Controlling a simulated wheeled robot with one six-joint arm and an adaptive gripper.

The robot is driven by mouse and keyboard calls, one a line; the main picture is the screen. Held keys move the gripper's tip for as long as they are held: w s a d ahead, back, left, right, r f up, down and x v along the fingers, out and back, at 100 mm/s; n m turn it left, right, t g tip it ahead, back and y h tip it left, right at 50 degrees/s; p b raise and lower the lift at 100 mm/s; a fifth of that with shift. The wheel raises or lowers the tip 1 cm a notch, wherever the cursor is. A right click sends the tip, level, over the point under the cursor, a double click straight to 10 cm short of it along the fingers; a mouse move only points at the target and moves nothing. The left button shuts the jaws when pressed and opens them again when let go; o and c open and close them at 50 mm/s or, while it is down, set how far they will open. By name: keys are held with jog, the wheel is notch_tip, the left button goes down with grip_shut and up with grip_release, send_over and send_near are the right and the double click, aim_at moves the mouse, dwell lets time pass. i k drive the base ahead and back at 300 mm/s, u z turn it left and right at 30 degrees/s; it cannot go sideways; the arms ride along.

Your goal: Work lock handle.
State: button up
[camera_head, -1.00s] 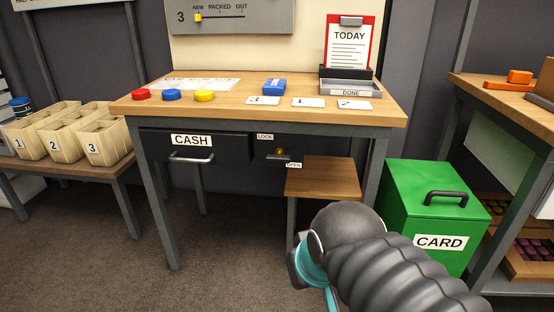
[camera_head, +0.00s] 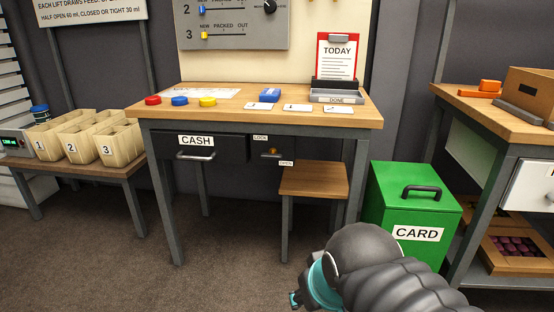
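The lock handle (camera_head: 273,152) is a small orange-brown knob on a dark panel under the desk's front edge. A LOCK label (camera_head: 260,138) sits above it and an OPEN label (camera_head: 286,163) sits below right. Its exact turn is too small to tell. The CASH drawer (camera_head: 221,147), with a silver bar handle, is just left of it and looks closed. My gripper (camera_head: 296,299) is at the bottom, below and well apart from the handle. Mostly hidden by my arm, it shows only a small dark and teal part, so its opening cannot be seen.
A wooden stool (camera_head: 314,180) stands under the desk (camera_head: 350,116), right of the lock. A green CARD box (camera_head: 410,210) is to the right, near my arm. Numbered crates (camera_head: 80,148) stand on a low table at left. The floor before the desk is clear.

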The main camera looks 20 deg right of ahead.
aim_at(272, 155)
jog(key=i, duration=0.45)
jog(key=z, duration=1.25)
